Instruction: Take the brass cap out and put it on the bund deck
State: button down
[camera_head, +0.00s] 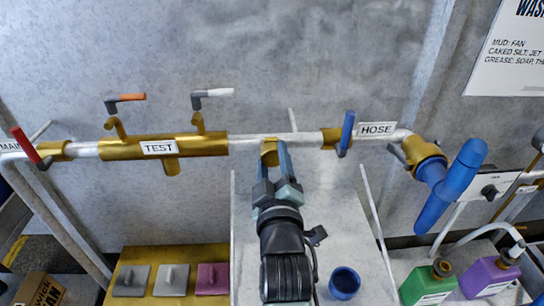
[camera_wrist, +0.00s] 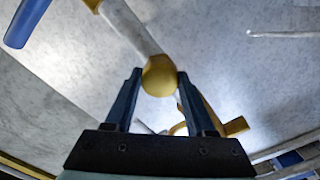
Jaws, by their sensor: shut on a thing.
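The brass cap (camera_head: 269,152) is at the middle of the pale pipe (camera_head: 245,145), right of the TEST label. In the wrist view the cap (camera_wrist: 159,76) is a round yellow end between my fingertips, in front of the pipe (camera_wrist: 130,27). My gripper (camera_head: 276,160) reaches up from below and its blue fingers are shut on the cap. I cannot tell whether the cap touches the pipe or is apart from it. A pale grey deck (camera_head: 335,225) lies below the pipe; no label shows whether it is the bund deck.
A blue cup (camera_head: 344,283) stands on the pale deck. Green (camera_head: 428,284) and purple (camera_head: 490,277) bottles stand at right. A yellow platform (camera_head: 140,258) at left holds three blocks. Valve levers stick out along the pipe, including a blue one (camera_head: 347,129) close on the right.

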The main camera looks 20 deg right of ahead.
dwell(0.3)
jog(key=n, duration=0.2)
jog(key=shift+n+b, duration=0.3)
jog(key=shift+b, duration=0.1)
jog(key=n, duration=0.2)
jog(key=shift+r+n, duration=0.1)
jog(key=shift+n, duration=0.2)
jog(key=shift+c, duration=0.8)
grip_release()
jog(key=shift+c, duration=0.4)
